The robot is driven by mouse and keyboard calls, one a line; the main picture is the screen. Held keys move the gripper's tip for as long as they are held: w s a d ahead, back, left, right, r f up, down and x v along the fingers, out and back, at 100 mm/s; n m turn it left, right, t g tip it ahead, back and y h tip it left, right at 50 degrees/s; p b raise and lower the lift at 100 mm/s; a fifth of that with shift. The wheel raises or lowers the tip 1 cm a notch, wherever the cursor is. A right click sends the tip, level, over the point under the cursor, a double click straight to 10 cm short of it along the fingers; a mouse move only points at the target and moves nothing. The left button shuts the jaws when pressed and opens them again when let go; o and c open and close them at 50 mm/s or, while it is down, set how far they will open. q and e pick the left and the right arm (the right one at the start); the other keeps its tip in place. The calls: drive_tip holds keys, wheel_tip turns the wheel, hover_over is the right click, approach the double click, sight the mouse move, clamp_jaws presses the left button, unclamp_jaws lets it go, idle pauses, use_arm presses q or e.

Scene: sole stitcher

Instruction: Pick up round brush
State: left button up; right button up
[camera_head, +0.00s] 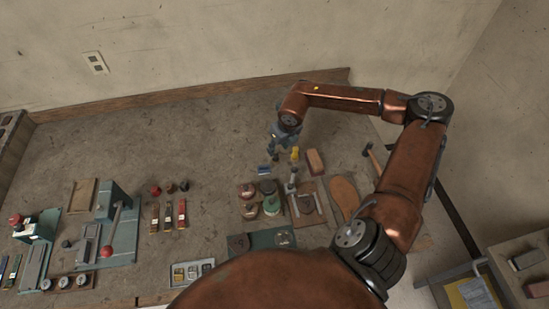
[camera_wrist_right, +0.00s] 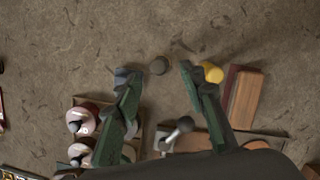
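My right gripper (camera_head: 278,147) hangs over the back of the bench with its fingers down. In the right wrist view its two green fingers (camera_wrist_right: 157,88) are spread apart with nothing gripped. A yellow cylinder (camera_wrist_right: 212,72) is beside the right finger and a blue piece (camera_wrist_right: 122,75) is by the left one, partly hidden. My left gripper is out of view.
A red-and-wood block (camera_wrist_right: 243,98) lies right of the gripper. Lidded jars (camera_head: 248,190), a sole (camera_head: 344,194) and a hammer (camera_head: 372,157) are nearby. Small bottles (camera_head: 168,214) and a lever machine (camera_head: 116,232) stand left.

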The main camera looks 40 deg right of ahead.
sight(276, 152)
drive_tip(key=x, duration=0.5)
drive_tip(key=shift+w+f, duration=0.3)
drive_tip(key=shift+s, duration=0.1)
drive_tip(key=shift+c, duration=0.5)
clamp_jaws()
